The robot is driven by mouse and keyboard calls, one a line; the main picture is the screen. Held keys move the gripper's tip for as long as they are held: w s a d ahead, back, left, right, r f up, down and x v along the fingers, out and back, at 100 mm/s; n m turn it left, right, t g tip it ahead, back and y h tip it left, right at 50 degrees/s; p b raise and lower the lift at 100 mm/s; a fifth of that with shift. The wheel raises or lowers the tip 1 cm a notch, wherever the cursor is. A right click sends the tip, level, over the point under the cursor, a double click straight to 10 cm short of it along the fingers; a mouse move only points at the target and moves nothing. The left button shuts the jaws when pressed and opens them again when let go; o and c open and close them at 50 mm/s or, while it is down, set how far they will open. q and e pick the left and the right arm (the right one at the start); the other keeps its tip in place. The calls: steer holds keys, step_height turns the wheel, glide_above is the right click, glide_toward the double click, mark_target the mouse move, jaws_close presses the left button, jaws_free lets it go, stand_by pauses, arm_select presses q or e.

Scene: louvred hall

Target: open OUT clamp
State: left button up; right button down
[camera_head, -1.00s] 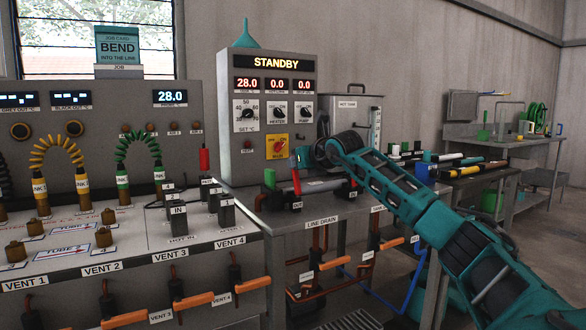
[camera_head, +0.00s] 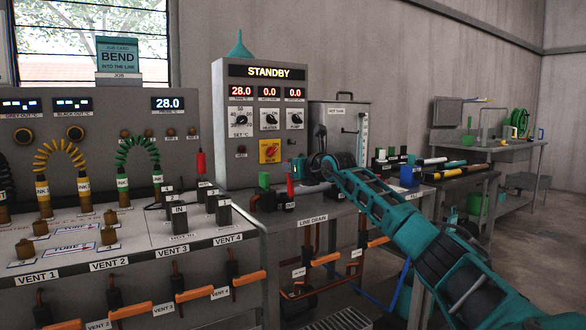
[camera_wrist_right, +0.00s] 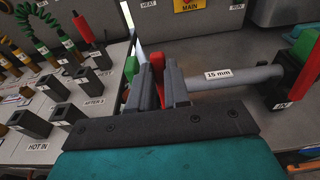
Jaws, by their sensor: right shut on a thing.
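The OUT clamp is a small dark block with a green part (camera_head: 264,180) and an upright red lever (camera_head: 290,186) on the grey bench, below the STANDBY panel. My right gripper (camera_head: 299,168) reaches it from the right. In the right wrist view the dark fingers (camera_wrist_right: 160,85) are shut on the red lever (camera_wrist_right: 157,64), with the green part (camera_wrist_right: 131,68) just left. A grey 15 mm pipe (camera_wrist_right: 230,77) runs right from there to the IN clamp (camera_wrist_right: 285,90), which has green and red parts. Fingers hide much of the OUT clamp. My left gripper is out of view.
The control panel (camera_head: 265,110) stands behind the clamps, with the hot tank (camera_head: 340,115) to its right. On the left is a vent bench (camera_head: 150,255) with dark plugs and coiled hoses. A blue block (camera_head: 410,176) and several rods lie at right.

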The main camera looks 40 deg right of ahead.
steer(key=shift+r, duration=0.1)
steer(key=c, duration=1.1)
jaws_free()
steer(key=shift+s, duration=0.15)
arm_select(q)
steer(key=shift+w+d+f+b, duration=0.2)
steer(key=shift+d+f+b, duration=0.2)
steer(key=shift+b, duration=0.8)
arm_select(e)
steer(key=shift+v, duration=6.35)
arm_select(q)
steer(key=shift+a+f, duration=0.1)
